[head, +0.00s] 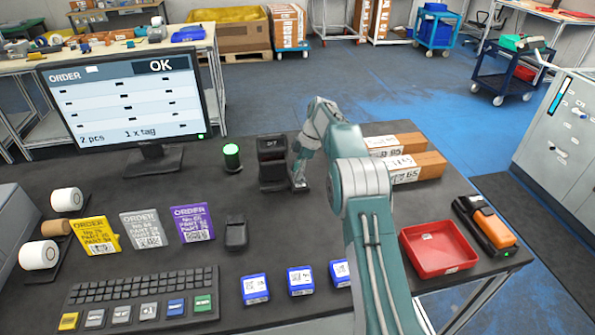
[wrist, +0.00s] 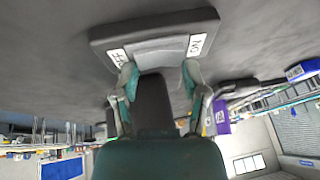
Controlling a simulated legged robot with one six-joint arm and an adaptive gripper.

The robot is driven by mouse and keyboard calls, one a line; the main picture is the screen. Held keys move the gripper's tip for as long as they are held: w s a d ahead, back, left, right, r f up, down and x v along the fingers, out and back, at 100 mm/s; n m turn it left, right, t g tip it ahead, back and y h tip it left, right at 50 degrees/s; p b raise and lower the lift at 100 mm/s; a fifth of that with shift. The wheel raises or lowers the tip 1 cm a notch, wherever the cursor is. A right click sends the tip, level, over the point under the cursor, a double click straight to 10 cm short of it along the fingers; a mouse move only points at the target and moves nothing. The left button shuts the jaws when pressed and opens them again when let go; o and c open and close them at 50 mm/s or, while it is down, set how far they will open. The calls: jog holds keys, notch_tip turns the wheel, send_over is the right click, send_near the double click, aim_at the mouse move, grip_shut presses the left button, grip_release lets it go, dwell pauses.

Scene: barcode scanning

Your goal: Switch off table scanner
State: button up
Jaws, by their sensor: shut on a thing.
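The table scanner (head: 272,163) is an upright black box on the dark table, left of my gripper. A small dark switch base (head: 300,185) lies beside it, mostly under my gripper (head: 299,165). In the wrist view the switch base (wrist: 150,48) shows upside down, with white labels at its two ends; the right one reads ON, the left one looks like OFF. A dark block (wrist: 153,100), seemingly the switch's rocker or lever, is between the fingers of my gripper (wrist: 158,80), which are shut on it. Which way it is set I cannot tell.
A green lamp (head: 232,157) glows left of the scanner. The monitor (head: 125,100) shows OK. Cardboard boxes (head: 410,165) lie right of my gripper, a red tray (head: 440,250) farther front. Order cards (head: 191,224), a keyboard (head: 140,297) and blue boxes (head: 301,281) stand in front.

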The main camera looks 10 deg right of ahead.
jog(key=o, duration=1.2)
jog(key=shift+w+f, duration=0.1)
jog(key=shift+w, duration=0.05)
jog(key=shift+c, duration=0.2)
jog(key=shift+a, duration=0.1)
jog(key=v, duration=0.6)
jog(key=shift+w+r, duration=0.15)
jog(key=shift+r, duration=0.15)
jog(key=shift+d+r, duration=0.35)
